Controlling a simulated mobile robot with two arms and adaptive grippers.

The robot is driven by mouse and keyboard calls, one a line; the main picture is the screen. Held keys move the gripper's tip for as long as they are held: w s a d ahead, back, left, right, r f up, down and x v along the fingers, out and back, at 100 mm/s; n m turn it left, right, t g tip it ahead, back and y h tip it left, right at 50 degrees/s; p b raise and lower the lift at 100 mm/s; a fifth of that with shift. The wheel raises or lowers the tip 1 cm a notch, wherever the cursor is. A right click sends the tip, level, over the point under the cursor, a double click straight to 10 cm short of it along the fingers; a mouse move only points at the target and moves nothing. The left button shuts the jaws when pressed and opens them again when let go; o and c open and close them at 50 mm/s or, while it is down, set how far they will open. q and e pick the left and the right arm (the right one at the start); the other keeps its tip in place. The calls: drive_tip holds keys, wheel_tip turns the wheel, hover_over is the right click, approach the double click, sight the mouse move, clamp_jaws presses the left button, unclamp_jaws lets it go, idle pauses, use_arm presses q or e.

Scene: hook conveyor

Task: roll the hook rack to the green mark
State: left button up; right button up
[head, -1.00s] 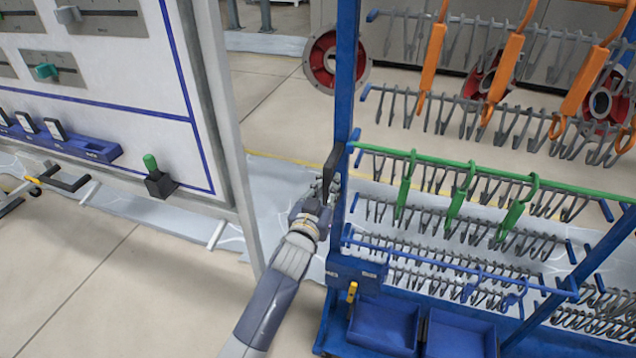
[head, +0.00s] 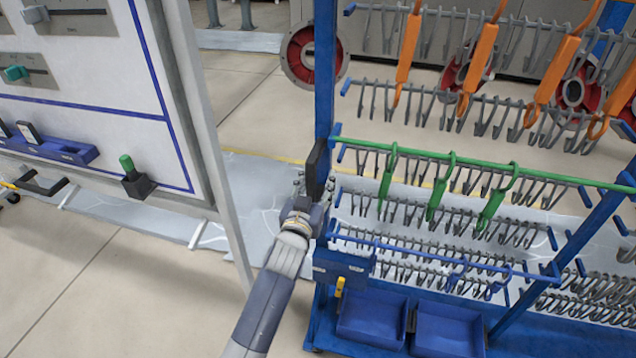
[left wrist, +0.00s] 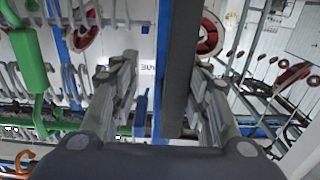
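The hook rack (head: 324,70) is a blue frame with rows of grey hooks, filling the right half of the head view. Orange hangers (head: 480,60) hang on its upper row, green hangers (head: 440,190) on a green bar. A black upright handle (head: 318,172) sits on its left post and shows in the left wrist view (left wrist: 180,60). My left gripper (head: 308,190) is at this handle. In the left wrist view its fingers (left wrist: 165,95) stand apart on either side of the handle, with a gap on the left side. My right gripper is out of view. I see no green floor mark.
A white panel board (head: 90,120) with a leg (head: 235,250) stands close to the left of my left arm. Blue bins (head: 372,318) sit low on the rack. Red flanged parts (head: 312,55) are behind it. The floor (head: 110,290) at front left is clear.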

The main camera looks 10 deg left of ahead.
use_arm(q)
drive_tip(key=s, duration=1.2)
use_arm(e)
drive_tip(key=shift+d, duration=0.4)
use_arm(q)
drive_tip(key=shift+a, duration=0.15)
